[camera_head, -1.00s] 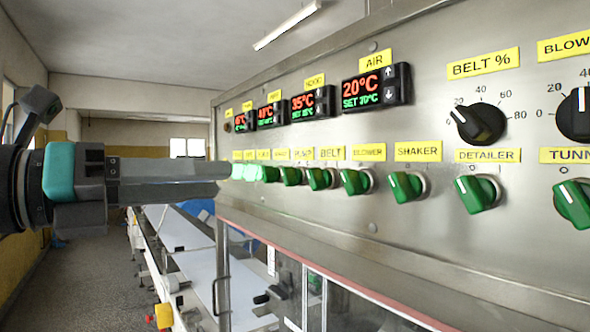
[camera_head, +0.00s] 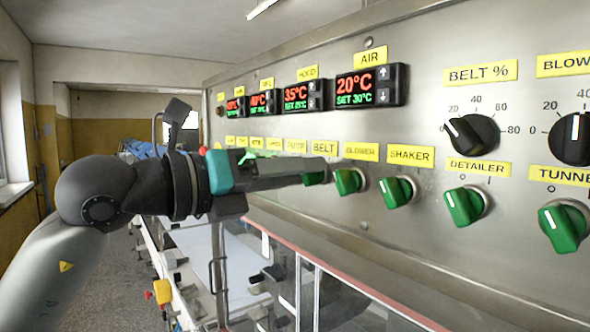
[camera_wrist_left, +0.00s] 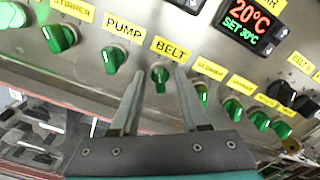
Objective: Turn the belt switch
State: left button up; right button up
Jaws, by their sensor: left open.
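The belt switch (camera_head: 314,176) is a green knob under the yellow BELT label, partly hidden behind my left gripper in the head view. In the left wrist view the belt switch (camera_wrist_left: 160,79) shows between and just beyond the fingertips, with its pointer near upright. My left gripper (camera_head: 318,168) reaches in from the left in front of the panel. It also shows in the left wrist view (camera_wrist_left: 160,82), open, with one finger on each side of the knob. I cannot tell whether the fingers touch the knob. My right gripper is not in view.
The blower switch (camera_head: 349,181) is close to the right of my left gripper, and the pump switch (camera_wrist_left: 113,60) is to its left. The steel panel (camera_head: 420,120) also carries temperature displays (camera_head: 370,87) and black dials (camera_head: 472,134). A conveyor and clear guards lie below.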

pick_arm(q)
grip_shut()
dwell(0.4)
